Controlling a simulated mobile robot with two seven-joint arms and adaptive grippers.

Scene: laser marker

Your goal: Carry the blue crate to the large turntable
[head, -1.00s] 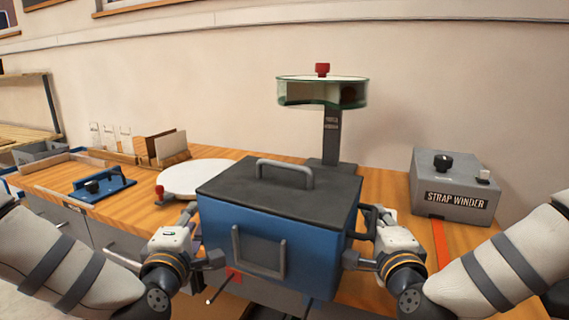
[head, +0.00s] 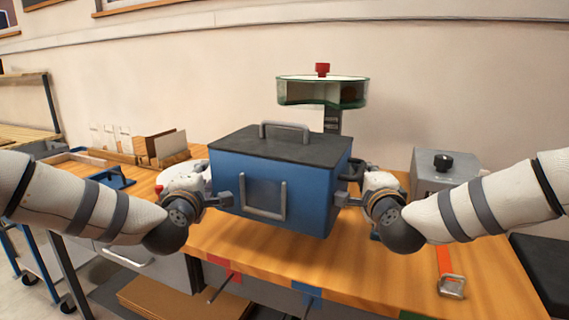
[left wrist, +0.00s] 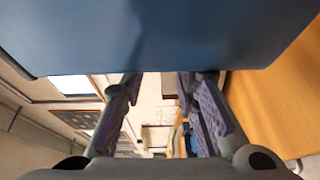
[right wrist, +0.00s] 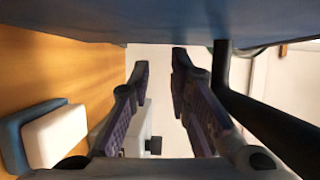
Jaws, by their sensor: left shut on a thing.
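The blue crate (head: 290,188) has a dark lid with a grey top handle and is level, held up above the bench's front part. My left gripper (head: 222,200) is shut on its left side; the crate wall (left wrist: 170,35) fills the top of the left wrist view. The white large turntable (head: 195,164) lies behind and left of the crate, mostly hidden by my left gripper and the crate.
A glass-sided carousel (head: 322,92) on a post stands behind the crate. The grey strap winder (head: 428,176) is at right, partly behind my right arm. A blue fixture (head: 112,178) and wooden racks (head: 165,147) are at left. The bench front (head: 400,270) is largely clear.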

